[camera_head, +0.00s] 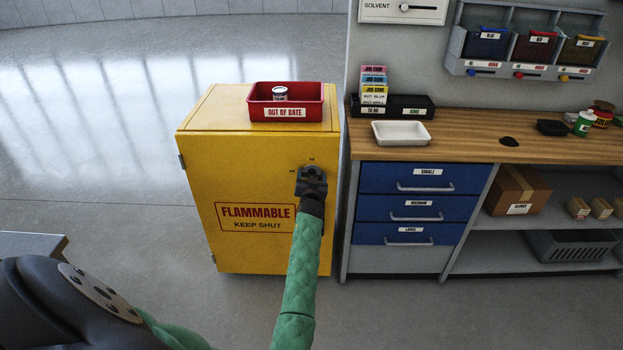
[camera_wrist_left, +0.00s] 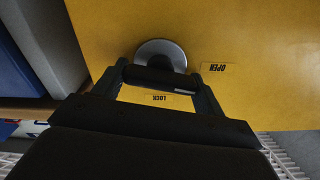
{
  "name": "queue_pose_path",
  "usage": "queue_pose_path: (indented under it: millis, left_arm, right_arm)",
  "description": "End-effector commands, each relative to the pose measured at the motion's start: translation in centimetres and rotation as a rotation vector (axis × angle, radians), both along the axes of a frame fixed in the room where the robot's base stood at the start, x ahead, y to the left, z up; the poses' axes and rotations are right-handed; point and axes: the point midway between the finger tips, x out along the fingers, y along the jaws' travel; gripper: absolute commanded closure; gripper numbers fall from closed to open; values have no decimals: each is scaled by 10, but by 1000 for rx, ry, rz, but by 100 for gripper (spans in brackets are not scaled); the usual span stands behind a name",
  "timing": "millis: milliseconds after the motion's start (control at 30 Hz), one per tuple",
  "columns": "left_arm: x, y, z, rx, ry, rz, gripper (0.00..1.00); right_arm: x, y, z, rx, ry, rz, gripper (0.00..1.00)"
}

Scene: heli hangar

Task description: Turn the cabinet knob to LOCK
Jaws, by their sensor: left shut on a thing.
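The yellow cabinet (camera_head: 230,180) stands left of the workbench, its door marked FLAMMABLE KEEP SHUT. My left gripper (camera_head: 311,178) is at the upper right of the door, shut on the knob. In the left wrist view the knob (camera_wrist_left: 160,54) shows as a silver disc with a dark grip between the fingers. That view is upside down: the OPEN label (camera_wrist_left: 219,68) lies right of the knob, the LOCK label (camera_wrist_left: 159,98) below it. A pale mark shows on the grip's right part, on the OPEN side. The gripper hides the knob in the head view.
A red OUT OF DATE tray (camera_head: 285,113) with a can (camera_head: 280,93) in it sits on the cabinet. The wooden workbench (camera_head: 460,137) with blue drawers (camera_head: 400,180) stands close on the right. Open floor lies left of the cabinet.

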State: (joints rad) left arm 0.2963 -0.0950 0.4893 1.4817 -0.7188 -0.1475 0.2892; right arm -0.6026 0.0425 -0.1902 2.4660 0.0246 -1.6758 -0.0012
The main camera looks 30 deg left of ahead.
Motion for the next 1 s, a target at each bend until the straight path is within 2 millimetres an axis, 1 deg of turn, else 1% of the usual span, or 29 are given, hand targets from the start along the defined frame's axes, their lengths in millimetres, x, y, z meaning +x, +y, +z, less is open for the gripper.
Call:
queue_pose_path:
  millis: [33,100,300,400,567,800,1000]
  left_arm:
    - [0,0,-3,35,21,0,52]
    - [0,0,-3,89,54,0,52]
    - [0,-1,-2,252,155,0,52]
    - [0,-1,-3,335,204,0,52]
    - [1,-2,-3,463,285,0,52]
    - [2,-3,-2,659,403,-1,52]
    - [2,-3,-3,820,502,-1,52]
  right_arm:
    - [1,2,-9,4,-1,4,100]
    - [2,6,-19,10,-5,8,100]
    - [4,19,-35,35,-25,28,100]
    - [5,22,-41,42,-37,33,100]
    - [8,26,-46,52,-59,41,100]
    - [11,36,-51,74,-80,47,100]
    - [13,40,-55,82,-83,45,100]
